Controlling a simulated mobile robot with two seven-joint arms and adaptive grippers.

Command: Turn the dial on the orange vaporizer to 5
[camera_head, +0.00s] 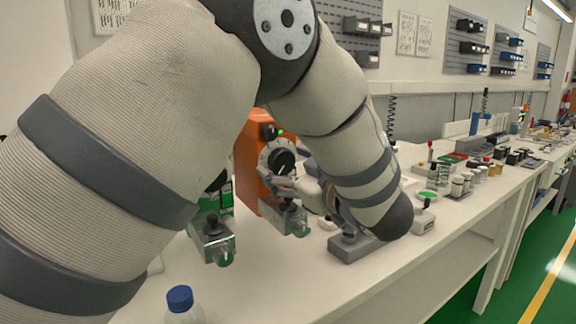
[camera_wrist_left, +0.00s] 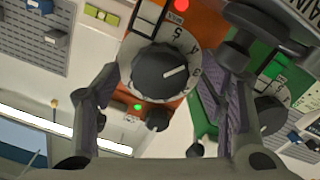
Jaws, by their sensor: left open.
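The orange vaporizer (camera_head: 246,158) stands on the white bench, partly hidden behind my left arm. Its black dial (camera_head: 283,161) faces my left gripper (camera_head: 283,184), and a green light glows above it. In the left wrist view the dial (camera_wrist_left: 160,71) sits between the two spread fingers of the left gripper (camera_wrist_left: 170,80). The fingers look apart from the knob, though exact clearance is hard to tell. The dial's white line points near 3, slightly toward 4; the 5 is farther up the scale. The right gripper is not in view.
A green vaporizer (camera_head: 226,196) with its own dial (camera_wrist_left: 270,115) stands close beside the orange one, near one finger. A blue-capped bottle (camera_head: 180,299) is at the front. A grey block (camera_head: 352,246) lies under my forearm. Several small jars fill the bench (camera_head: 400,275) farther right.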

